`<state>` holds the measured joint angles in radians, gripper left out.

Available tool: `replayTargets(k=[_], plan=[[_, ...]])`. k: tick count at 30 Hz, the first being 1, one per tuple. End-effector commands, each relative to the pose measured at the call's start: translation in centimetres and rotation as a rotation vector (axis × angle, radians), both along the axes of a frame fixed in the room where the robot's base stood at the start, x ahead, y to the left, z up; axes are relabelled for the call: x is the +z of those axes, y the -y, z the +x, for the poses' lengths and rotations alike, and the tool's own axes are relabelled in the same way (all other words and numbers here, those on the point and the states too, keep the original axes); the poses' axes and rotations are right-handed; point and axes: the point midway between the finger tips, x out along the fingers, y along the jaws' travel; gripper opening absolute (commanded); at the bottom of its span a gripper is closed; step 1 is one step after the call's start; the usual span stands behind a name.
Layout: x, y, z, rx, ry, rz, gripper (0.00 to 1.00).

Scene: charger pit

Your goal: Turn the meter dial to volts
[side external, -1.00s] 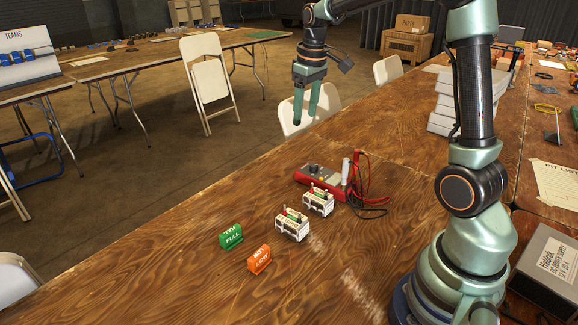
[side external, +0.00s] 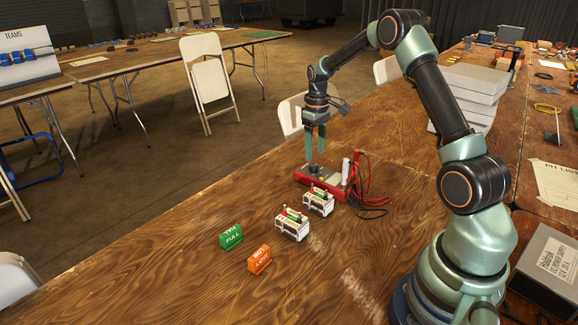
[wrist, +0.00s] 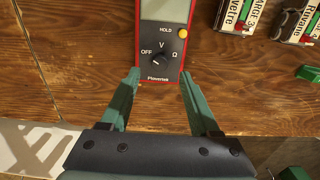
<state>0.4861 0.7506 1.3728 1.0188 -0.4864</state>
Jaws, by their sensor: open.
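The red meter (side external: 330,186) lies flat on the wooden table; its lower part shows at the top of the wrist view (wrist: 171,74). Its black dial (wrist: 160,60) sits among the marks OFF at left, V above and Ω at right. The pointer is too small to read surely. My gripper (side external: 315,155) is open and empty, pointing down just above the dial end of the meter. In the wrist view my gripper's fingertips (wrist: 160,74) are apart, either side of the meter's near end, a little short of the dial.
Two white batteries (side external: 292,226) (side external: 319,202) stand in front of the meter. A green FULL tag (side external: 231,237) and an orange tag (side external: 259,260) stand farther left. Red and black leads (side external: 367,195) lie at the meter's right. The table's left front is clear.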

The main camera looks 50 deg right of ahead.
Motion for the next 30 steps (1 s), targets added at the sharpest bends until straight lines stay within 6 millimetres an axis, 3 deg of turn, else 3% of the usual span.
replayTargets(k=[3, 9, 20, 25, 30], plan=[[-2.1, -0.1, -0.1, 0.000, -0.004, 0.002, 0.63], [-3.9, 0.0, 0.0, 0.000, 0.000, 0.000, 0.63], [-4.4, 0.0, 0.0, 0.000, 0.000, 0.000, 0.63], [-4.4, 0.0, 0.0, 0.000, 0.000, 0.000, 0.01], [-4.4, 0.0, 0.0, -0.002, 0.000, 0.000, 0.00]])
